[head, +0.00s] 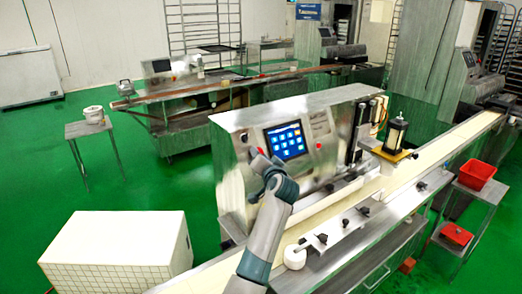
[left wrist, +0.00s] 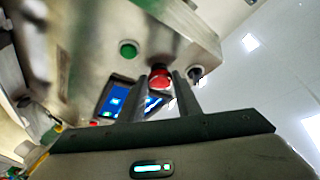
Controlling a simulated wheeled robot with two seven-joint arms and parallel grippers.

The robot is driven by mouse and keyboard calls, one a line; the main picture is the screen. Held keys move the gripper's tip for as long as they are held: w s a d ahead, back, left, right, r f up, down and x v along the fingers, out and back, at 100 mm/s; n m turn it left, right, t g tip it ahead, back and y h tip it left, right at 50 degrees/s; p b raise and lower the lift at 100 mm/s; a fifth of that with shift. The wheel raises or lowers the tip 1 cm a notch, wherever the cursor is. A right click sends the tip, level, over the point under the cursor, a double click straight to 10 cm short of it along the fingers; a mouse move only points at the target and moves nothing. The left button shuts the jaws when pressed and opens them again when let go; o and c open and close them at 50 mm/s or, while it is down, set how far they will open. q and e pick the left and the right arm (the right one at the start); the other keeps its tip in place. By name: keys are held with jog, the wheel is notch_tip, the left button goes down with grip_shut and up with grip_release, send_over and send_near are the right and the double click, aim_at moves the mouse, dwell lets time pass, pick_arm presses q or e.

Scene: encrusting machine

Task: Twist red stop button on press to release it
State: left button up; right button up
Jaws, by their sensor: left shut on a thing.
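The press is the steel machine (head: 232,135) with a lit blue touch screen (head: 287,140) on its front. My left gripper (head: 261,160) is at the press front, just left of the screen. In the left wrist view the red stop button (left wrist: 160,76) sits between the tips of my two fingers, which are shut on it. The button's round red cap faces the gripper. In the head view the gripper and wrist mostly hide the button. My right gripper is in neither view.
A green button (left wrist: 128,49) and a dark knob (left wrist: 195,72) are close to the fingers on the panel. A conveyor belt (head: 440,150) runs past the press. A white tiled block (head: 115,240) stands at lower left. A red bin (head: 477,173) sits at right.

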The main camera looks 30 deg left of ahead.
pick_arm(q)
jog(key=shift+a, duration=0.15)
jog(key=o, duration=1.1)
jog(key=shift+a, duration=0.1)
jog(key=shift+c, duration=0.2)
jog(key=shift+w+a+f, duration=0.1)
jog(key=shift+a+f, duration=0.05)
jog(key=shift+f, duration=0.05)
jog(key=b+v, duration=0.5)
jog(key=v, duration=1.2)
